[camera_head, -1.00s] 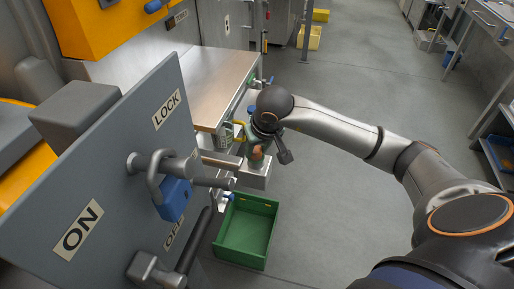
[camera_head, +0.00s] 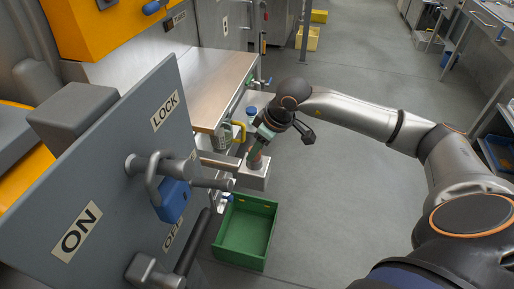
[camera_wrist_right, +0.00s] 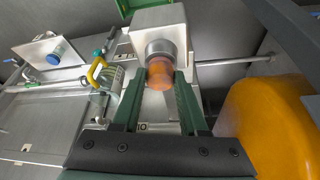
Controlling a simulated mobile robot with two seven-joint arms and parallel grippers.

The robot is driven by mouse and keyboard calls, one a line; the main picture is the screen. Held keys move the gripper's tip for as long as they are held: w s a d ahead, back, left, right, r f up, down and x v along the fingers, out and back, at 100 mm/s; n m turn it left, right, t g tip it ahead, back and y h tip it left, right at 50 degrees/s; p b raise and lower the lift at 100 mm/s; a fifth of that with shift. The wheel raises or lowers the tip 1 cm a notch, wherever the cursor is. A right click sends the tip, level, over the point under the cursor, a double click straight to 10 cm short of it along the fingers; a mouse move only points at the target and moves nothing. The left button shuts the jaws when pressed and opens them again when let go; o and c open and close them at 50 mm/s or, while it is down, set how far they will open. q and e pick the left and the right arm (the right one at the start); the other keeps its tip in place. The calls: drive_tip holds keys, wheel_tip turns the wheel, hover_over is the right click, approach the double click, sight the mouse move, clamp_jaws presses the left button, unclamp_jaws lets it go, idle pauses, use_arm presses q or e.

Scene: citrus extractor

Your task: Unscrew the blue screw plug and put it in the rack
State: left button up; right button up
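A blue round plug (camera_wrist_right: 56,57) sits on a pale metal plate at the left of the right wrist view. It shows in the head view (camera_head: 251,111), just behind my right gripper. My right gripper (camera_wrist_right: 159,78) points down at an orange-red round piece (camera_wrist_right: 160,75) in a grey collar (camera_wrist_right: 160,47) on a pale metal block (camera_wrist_right: 157,20). Its green fingers stand on either side of that piece, apart, with narrow gaps visible. In the head view the gripper (camera_head: 259,149) hangs over the block (camera_head: 254,180). My left gripper is not in view.
A green crate (camera_head: 217,235) stands on the floor in front of the block. A yellow handle (camera_wrist_right: 96,71) is between block and blue plug. A grey panel (camera_head: 110,170) with a blue padlock (camera_head: 173,200) fills the left.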

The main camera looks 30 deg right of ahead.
drive_tip(key=shift+o, duration=0.9)
drive_tip(key=m, duration=0.1)
drive_tip(key=m+h, duration=0.1)
drive_tip(key=m, duration=0.2)
drive_tip(key=shift+a+h, duration=0.25)
drive_tip(key=shift+h, duration=0.15)
drive_tip(key=shift+m+h, duration=0.5)
drive_tip(key=shift+m, duration=1.1)
drive_tip(key=c, duration=0.8)
drive_tip(key=shift+o, duration=0.2)
drive_tip(key=n+y, duration=0.1)
drive_tip(key=n, duration=0.1)
drive_tip(key=shift+d+n, duration=0.2)
drive_tip(key=shift+n, duration=0.2)
drive_tip(key=n+y, duration=0.1)
drive_tip(key=n, duration=0.3)
drive_tip(key=shift+y, duration=0.3)
